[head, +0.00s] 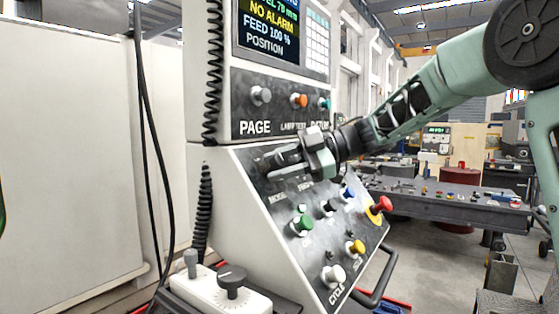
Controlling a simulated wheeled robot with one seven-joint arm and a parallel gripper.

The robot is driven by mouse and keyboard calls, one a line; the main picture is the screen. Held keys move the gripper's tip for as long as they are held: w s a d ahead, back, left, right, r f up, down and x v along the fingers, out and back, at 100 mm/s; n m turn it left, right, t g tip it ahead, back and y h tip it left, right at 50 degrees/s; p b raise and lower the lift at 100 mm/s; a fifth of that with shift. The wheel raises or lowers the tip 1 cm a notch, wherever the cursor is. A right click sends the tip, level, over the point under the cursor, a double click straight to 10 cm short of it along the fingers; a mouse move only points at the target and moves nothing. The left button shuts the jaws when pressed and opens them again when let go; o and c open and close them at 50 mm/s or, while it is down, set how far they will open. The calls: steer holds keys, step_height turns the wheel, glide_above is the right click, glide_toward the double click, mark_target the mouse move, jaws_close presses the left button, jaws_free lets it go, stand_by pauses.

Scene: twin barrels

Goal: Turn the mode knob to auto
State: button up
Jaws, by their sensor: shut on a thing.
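The machine's control panel (258,225) has a sloped face with several knobs and buttons. My gripper (272,161) comes in from the right and is at the upper left of this face, just above the label that appears to read MODE (278,198). Its fingers are closed around the mode knob, which they hide almost fully. Which way the knob points, and its position marks, cannot be made out.
Below my gripper are a green button (301,225), a blue one (347,194), a yellow one (355,247) and a red mushroom button (380,205). A handwheel pendant (215,290) sits at lower left. A coiled cable (206,210) hangs left. A tool table (450,205) stands behind right.

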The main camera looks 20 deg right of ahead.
steer(key=shift+n+g, duration=0.3)
steer(key=shift+n, duration=0.2)
steer(key=o, duration=1)
steer(key=b+v, duration=0.4)
steer(key=v, duration=1.3)
steer(key=shift+d+r+b, duration=0.1)
steer(key=shift+d+b, duration=0.1)
steer(key=shift+b, duration=0.15)
